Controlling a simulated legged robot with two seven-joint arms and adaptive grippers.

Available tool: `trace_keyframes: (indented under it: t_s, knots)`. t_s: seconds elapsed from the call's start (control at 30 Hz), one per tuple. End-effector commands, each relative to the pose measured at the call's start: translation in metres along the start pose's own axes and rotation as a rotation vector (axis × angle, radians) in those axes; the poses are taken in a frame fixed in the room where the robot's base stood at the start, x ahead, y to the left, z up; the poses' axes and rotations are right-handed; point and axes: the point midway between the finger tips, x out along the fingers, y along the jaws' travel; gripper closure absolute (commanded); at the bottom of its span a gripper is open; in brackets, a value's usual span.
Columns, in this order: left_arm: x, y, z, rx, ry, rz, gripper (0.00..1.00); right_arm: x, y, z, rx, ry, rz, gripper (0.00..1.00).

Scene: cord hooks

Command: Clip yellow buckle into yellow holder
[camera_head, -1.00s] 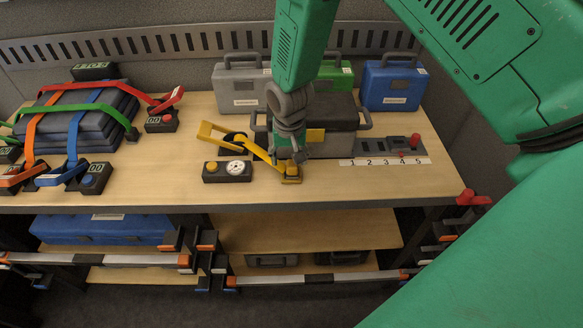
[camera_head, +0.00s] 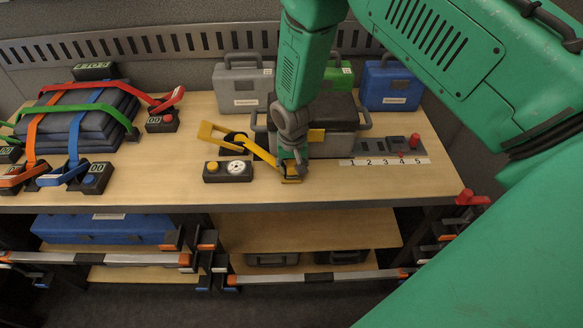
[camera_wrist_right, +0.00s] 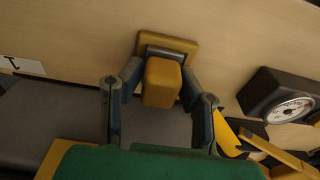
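A yellow block-shaped piece on a flat yellow plate (camera_head: 291,179) is at the table's front middle, below my right gripper (camera_head: 290,163). In the right wrist view the yellow block (camera_wrist_right: 162,82) lies between the two fingertips of the right gripper (camera_wrist_right: 160,83). They are close on both sides; a firm grip cannot be made out. I cannot tell which yellow piece is buckle or holder. My left gripper is not in view.
A black box with a white dial (camera_head: 228,171) stands just left of the gripper. A grey case (camera_head: 335,140) is close behind, with a numbered strip (camera_head: 385,161) to the right. Stacked dark cases with coloured straps (camera_head: 75,125) fill the left side.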

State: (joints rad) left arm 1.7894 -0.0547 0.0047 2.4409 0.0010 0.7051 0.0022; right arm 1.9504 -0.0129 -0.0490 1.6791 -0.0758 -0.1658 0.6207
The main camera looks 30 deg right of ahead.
Motion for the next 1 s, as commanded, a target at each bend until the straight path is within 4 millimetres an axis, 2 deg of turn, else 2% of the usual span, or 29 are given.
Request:
trace_keyframes:
  t_s: [0.07,0.1,0.37,0.47,0.8,1.0]
  knots:
    - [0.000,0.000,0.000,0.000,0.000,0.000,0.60,0.000,0.000,0.000,0.000,0.000,0.000,0.96]
    - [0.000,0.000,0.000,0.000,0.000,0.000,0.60,0.000,0.000,0.000,0.000,0.000,0.000,1.00]
    - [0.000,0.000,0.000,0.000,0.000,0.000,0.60,-0.005,0.000,-0.001,0.000,0.001,-0.001,1.00]
    - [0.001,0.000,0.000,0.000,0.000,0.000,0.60,-0.019,-0.001,-0.004,0.000,0.004,-0.002,1.00]
    - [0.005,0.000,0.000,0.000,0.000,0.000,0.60,-0.084,-0.001,-0.011,0.000,0.003,-0.002,1.00]
    - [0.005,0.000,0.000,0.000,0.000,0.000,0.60,-0.099,0.000,-0.012,0.000,0.000,0.000,1.00]
